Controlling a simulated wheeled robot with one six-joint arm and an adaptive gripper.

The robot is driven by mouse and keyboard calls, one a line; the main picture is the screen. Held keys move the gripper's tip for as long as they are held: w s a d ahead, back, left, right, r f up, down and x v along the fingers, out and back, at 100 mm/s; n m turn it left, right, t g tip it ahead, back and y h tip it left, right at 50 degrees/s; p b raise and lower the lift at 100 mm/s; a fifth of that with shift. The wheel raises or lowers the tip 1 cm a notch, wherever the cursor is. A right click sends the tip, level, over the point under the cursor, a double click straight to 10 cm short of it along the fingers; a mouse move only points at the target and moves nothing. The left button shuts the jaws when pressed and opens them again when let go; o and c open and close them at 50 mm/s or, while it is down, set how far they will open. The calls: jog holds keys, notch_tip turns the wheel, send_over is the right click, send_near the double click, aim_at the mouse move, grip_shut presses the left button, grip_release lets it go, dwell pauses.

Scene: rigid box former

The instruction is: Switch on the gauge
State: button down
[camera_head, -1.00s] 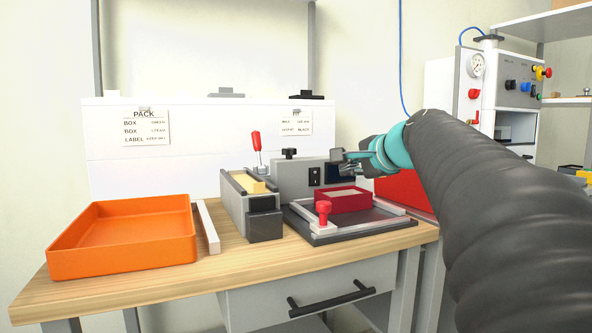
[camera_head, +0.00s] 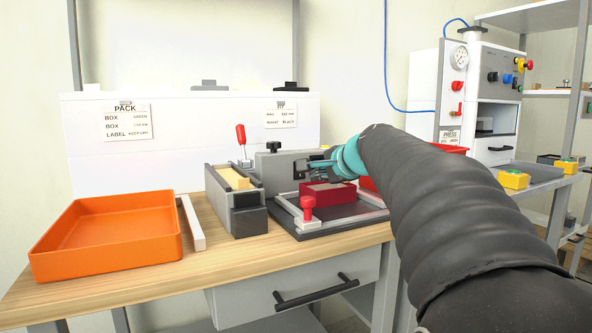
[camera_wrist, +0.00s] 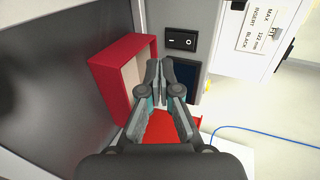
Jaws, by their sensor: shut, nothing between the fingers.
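The gauge (camera_head: 271,170) is a grey block at the back of a dark plate on the wooden bench. In the wrist view its face carries a black rocker switch (camera_wrist: 181,40) and a dark screen (camera_wrist: 181,76), which looks unlit. My gripper (camera_wrist: 158,70) is shut and empty, with its fingertips in front of the face, overlapping the screen's left side and below the switch. I cannot tell whether they touch it. In the head view my gripper (camera_head: 316,166) is over the red box and hides part of the gauge face.
An open red box (camera_head: 327,194) sits on the dark plate (camera_head: 290,224), close to my fingers, with a red knob (camera_head: 308,207) in front. An orange tray (camera_head: 108,240) stands at the left. A press (camera_head: 470,90) and yellow button boxes (camera_head: 513,180) are at the right.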

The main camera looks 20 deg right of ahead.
aim_at(300, 177)
jog(key=x, duration=0.4)
jog(key=r+x, duration=0.1)
jog(key=x, duration=0.1)
jog(key=shift+w+f+p, duration=0.15)
jog(key=shift+w+p, duration=0.25)
jog(key=shift+w, duration=0.1)
